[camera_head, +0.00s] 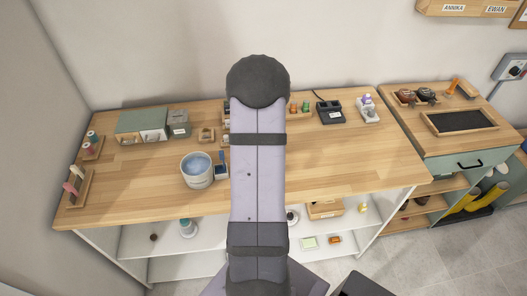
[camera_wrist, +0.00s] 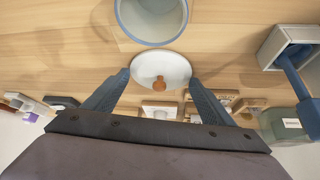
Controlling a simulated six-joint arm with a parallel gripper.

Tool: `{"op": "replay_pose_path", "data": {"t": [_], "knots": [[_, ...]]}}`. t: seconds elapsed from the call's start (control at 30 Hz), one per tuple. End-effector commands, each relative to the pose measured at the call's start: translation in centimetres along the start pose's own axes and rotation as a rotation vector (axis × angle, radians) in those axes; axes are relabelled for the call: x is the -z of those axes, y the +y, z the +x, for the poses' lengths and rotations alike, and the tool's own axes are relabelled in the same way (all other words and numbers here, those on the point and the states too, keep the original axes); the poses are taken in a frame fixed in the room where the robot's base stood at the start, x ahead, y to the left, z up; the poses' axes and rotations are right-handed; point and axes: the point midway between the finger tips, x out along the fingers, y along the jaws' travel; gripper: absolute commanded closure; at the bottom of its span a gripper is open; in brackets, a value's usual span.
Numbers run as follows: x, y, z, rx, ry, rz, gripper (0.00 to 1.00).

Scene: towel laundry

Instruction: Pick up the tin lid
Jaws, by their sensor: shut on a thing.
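I cannot tell whether the lid is clear of the table. In the head view my arm hides the lid and the fingers. The tin (camera_head: 197,171) stands open on the table, white outside and blue inside. The tin also shows at the top of the wrist view (camera_wrist: 152,40), apart from the lid.
The wooden table (camera_head: 140,183) holds a blue-handled tool in a small holder (camera_head: 221,165) right of the tin. Green and grey boxes (camera_head: 142,125), spool racks (camera_head: 91,145) and a black device (camera_head: 329,112) stand around the edges.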

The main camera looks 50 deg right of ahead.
Motion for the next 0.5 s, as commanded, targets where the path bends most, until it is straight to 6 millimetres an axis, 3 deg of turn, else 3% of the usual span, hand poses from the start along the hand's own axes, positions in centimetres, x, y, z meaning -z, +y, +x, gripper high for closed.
{"op": "replay_pose_path", "data": {"t": [0.17, 0.5], "knots": [[1.0, 0.0, -1.4, -0.001, 0.005, 0.0, 0.45], [4.0, 0.0, -6.3, 0.0, 0.002, 0.0, 0.45]]}}
